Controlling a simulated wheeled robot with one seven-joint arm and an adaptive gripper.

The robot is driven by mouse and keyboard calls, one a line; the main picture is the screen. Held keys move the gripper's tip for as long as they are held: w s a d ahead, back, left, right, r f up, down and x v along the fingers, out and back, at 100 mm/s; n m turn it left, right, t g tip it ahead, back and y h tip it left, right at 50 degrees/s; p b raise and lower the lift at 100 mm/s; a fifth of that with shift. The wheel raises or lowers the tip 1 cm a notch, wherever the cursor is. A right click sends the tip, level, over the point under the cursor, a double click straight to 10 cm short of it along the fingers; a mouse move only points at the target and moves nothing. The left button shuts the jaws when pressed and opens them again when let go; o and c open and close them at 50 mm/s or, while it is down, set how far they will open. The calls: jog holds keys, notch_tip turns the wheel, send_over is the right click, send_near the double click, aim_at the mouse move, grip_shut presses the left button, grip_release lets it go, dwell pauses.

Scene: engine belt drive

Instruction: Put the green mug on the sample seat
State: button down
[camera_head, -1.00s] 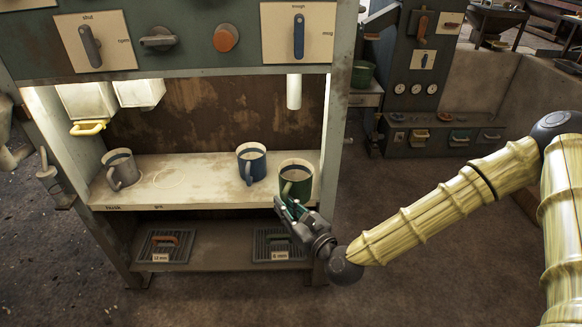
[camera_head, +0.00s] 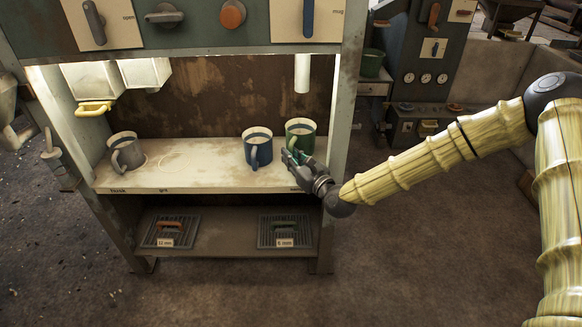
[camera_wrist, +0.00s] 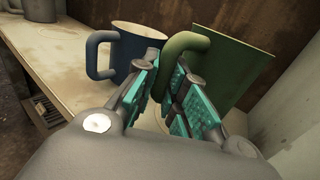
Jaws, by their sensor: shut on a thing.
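The green mug (camera_head: 303,130) is at the right end of the lit shelf, close to the right post. My gripper (camera_head: 292,160) reaches it from the front right and is shut on its handle. In the wrist view the handle (camera_wrist: 188,42) passes between the teal finger pads of my gripper (camera_wrist: 172,85), and the mug body (camera_wrist: 232,70) is at the right. I cannot tell whether its base touches the shelf. A faint ring (camera_head: 163,162) marks the shelf towards the left; I cannot tell whether it is the sample seat.
A blue mug (camera_head: 257,150) stands just left of the green one. A grey mug (camera_head: 125,153) stands at the shelf's left end. The shelf (camera_head: 200,178) between them is clear. A white spout (camera_head: 302,75) hangs above the right side, and a yellow-handled chute (camera_head: 94,108) hangs at the left.

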jog(key=shift+f+b, duration=0.45)
jog(key=shift+f, duration=1.25)
jog(key=shift+f, duration=0.15)
jog(key=c, duration=1.5)
grip_release()
jog(key=shift+r, duration=0.25)
jog(key=p+v, duration=0.1)
jog(key=v, duration=1.1)
jog(key=shift+f+p, duration=0.1)
jog(key=shift+p, duration=0.25)
jog(key=shift+s+f, duration=0.1)
